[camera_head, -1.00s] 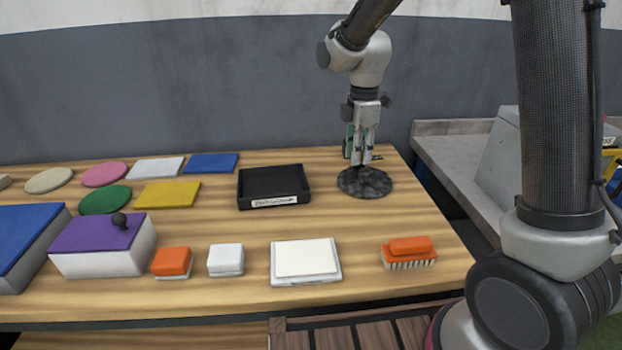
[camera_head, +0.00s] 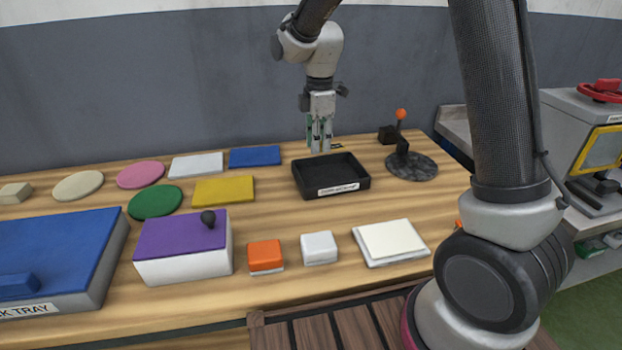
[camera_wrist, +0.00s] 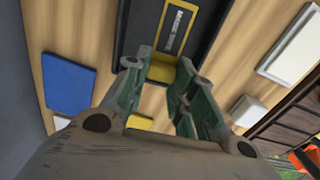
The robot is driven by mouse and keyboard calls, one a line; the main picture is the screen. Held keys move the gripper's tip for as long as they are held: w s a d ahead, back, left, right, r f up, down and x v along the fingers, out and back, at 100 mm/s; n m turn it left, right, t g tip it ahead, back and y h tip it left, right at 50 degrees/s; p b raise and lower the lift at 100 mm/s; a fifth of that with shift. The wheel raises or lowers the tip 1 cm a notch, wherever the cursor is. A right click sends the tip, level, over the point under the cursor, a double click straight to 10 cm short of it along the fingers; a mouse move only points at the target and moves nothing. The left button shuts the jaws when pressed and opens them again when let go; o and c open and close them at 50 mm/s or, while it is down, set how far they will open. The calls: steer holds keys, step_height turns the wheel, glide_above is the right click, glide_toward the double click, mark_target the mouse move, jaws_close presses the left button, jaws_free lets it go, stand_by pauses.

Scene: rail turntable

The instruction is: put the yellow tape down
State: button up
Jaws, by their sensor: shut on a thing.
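The yellow tape (camera_wrist: 160,70) shows between my fingertips in the wrist view. My gripper (camera_wrist: 163,64) is shut on it. In the head view my gripper (camera_head: 319,147) points down at the back edge of a black tray (camera_head: 335,190), and the tape cannot be made out there. The tray (camera_wrist: 133,30) lies beyond the fingertips in the wrist view. I cannot tell whether the tape touches anything below it.
A dark round turntable (camera_head: 425,169) with an orange-tipped post is right of the tray. A blue mat (camera_head: 255,156) and a yellow mat (camera_head: 224,190) lie to the left. A cream board (camera_head: 393,239) and a white block (camera_head: 319,247) are in front. Bare wood surrounds the tray.

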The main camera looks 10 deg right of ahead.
mark_target(318, 180)
step_height(318, 180, down, 10)
steer(key=shift+r, duration=0.15)
stand_by(0.4)
steer(key=o, duration=0.7)
